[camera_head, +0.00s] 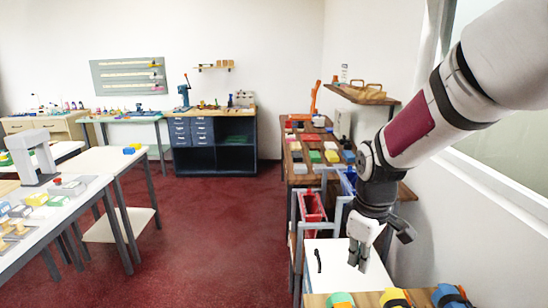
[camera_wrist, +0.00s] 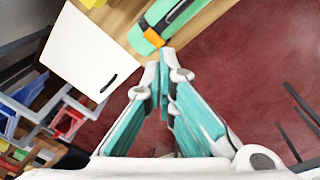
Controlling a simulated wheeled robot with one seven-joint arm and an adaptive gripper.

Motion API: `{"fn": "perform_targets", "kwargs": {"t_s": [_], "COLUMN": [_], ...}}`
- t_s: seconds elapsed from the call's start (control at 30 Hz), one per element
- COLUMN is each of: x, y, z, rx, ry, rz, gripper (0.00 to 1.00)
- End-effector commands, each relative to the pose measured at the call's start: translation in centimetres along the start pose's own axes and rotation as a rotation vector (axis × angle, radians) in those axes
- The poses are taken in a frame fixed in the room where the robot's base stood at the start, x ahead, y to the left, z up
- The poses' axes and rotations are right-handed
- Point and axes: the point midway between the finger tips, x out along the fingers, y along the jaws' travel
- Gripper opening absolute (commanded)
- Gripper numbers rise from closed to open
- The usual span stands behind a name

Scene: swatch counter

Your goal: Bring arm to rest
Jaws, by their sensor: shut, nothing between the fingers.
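My arm reaches in from the upper right in the head view, with its wrist bent down. My gripper (camera_head: 357,262) hangs in front of a white cabinet panel with a dark handle. In the wrist view my gripper (camera_wrist: 160,62) has its fingertips together with nothing between them. A green roll with an orange patch (camera_wrist: 155,37) lies on a wooden top beyond the fingertips; I cannot tell whether they touch it.
The white panel (camera_head: 328,282) stands below my gripper. A red bin (camera_head: 312,208) sits in a rack behind it. A long counter (camera_head: 288,150) with coloured swatches runs along the right wall. Tables (camera_head: 110,160) stand at left. Red floor (camera_head: 210,230) between them is clear.

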Motion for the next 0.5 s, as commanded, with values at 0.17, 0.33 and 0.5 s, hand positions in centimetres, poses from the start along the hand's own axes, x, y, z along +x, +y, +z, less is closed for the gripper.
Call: {"fn": "perform_targets", "kwargs": {"t_s": [0.17, 0.33, 0.5], "x": [-5.8, -9.9, -12.8], "y": [-2.4, -5.2, -8.3], "z": [2.9, 5.9, 9.2], "rx": [0.172, 0.339, 0.503], "ry": [0.054, 0.113, 0.182], "rz": [0.056, 0.093, 0.116], "gripper": [0.00, 0.00, 0.00]}}
